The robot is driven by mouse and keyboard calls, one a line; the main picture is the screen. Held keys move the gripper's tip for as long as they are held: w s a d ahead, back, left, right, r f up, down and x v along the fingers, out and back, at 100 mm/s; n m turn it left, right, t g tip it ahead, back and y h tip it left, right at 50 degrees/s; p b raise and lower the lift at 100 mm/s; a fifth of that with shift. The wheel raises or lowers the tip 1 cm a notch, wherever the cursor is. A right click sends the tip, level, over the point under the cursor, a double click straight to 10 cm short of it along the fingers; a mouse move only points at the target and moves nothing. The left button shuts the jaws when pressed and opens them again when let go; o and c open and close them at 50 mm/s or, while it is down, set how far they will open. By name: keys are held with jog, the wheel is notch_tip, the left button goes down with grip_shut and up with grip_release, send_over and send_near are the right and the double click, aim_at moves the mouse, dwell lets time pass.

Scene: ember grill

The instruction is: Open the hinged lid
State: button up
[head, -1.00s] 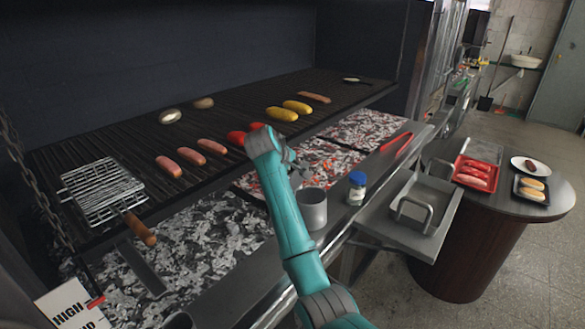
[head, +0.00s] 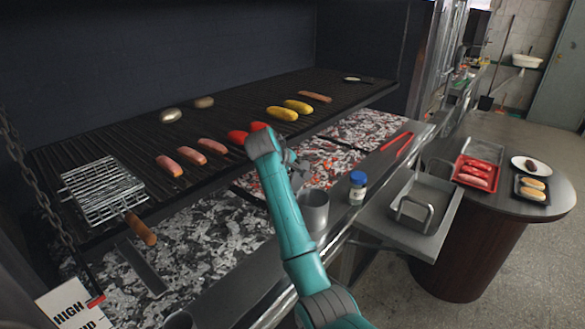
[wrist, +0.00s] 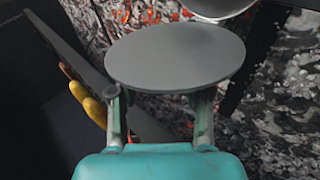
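I cannot tell for sure which thing is the hinged lid. A wire grill basket (head: 103,190) with a wooden handle lies flat on the left of the grate, its wire top appearing down. My gripper (head: 290,158) is above the front edge of the grate, well right of the basket and mostly hidden behind my teal arm. In the wrist view, two spaced fingers run behind a flat grey disc (wrist: 175,57). The disc hides the fingertips, and I cannot tell whether it is held.
Sausages (head: 212,147), red peppers and yellow corn (head: 282,113) lie on the grate (head: 135,140). A metal cup (head: 315,210) and a blue-capped jar (head: 357,187) stand on the front ledge. Right are a steel tray (head: 437,207) and a round table (head: 500,205). Glowing coals lie below.

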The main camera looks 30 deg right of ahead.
jog(key=shift+r, duration=0.1)
jog(key=v, duration=1.2)
